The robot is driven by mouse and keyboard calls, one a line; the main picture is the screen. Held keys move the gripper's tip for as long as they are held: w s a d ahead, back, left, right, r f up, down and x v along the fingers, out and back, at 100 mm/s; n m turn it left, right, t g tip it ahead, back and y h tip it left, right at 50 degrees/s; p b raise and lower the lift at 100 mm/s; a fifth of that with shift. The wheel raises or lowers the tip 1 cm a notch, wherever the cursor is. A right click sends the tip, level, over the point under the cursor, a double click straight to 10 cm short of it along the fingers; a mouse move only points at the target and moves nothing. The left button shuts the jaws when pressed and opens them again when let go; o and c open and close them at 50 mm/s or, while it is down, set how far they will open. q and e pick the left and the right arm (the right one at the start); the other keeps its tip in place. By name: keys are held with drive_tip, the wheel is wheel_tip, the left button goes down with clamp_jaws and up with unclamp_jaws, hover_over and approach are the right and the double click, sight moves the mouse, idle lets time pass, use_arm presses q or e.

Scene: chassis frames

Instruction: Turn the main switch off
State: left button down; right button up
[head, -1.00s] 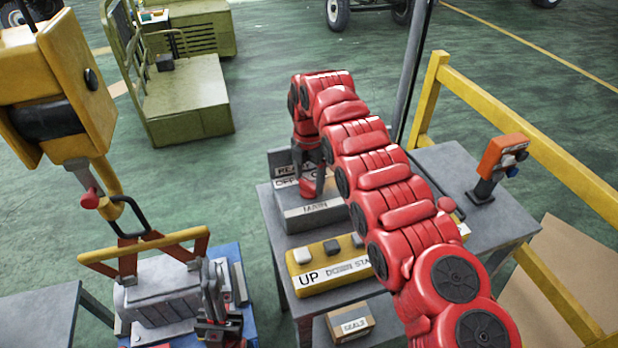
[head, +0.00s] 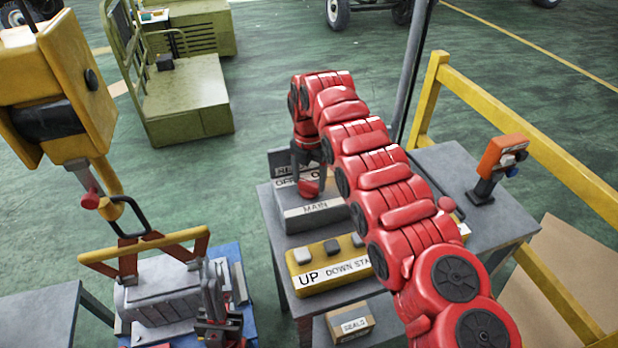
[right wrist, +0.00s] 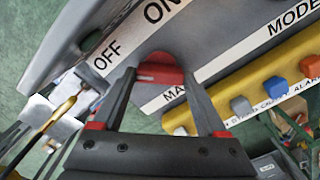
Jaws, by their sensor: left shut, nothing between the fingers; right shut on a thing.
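The main switch is a red handle (head: 308,188) on a grey box (head: 318,217) labelled MAIN, OFF and ON. In the right wrist view the red handle (right wrist: 160,72) sits between my right fingers, with the OFF label to its left and the ON label above it. My right gripper (head: 307,182) is shut on this handle; it also shows in the right wrist view (right wrist: 158,90). The exact pointing of the handle is hard to tell. My left gripper (head: 217,318) is shut and empty at the bottom, beside the grey slung block (head: 160,295).
A yellow button box (head: 312,275) marked UP and DOWN stands in front of the switch box. A yellow hoist hook (head: 115,205) carries the block at left. An orange device (head: 500,155) stands on the table's right side, near a yellow rail (head: 540,125). A SEALS box (head: 350,322) sits below.

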sight(307, 182)
drive_tip(key=o, duration=1.3)
wheel_tip(307, 182, up, 3)
drive_tip(key=shift+w+a+f+b, duration=0.1)
drive_tip(key=shift+f+b, duration=0.1)
drive_tip(key=shift+b, duration=0.1)
wheel_tip(307, 182, up, 4)
drive_tip(key=shift+a+r+p, duration=0.1)
drive_tip(key=shift+p, duration=1.1)
wheel_tip(307, 182, up, 11)
drive_tip(key=p, duration=1.1)
drive_tip(key=shift+d, duration=0.2)
drive_tip(key=shift+f, duration=0.2)
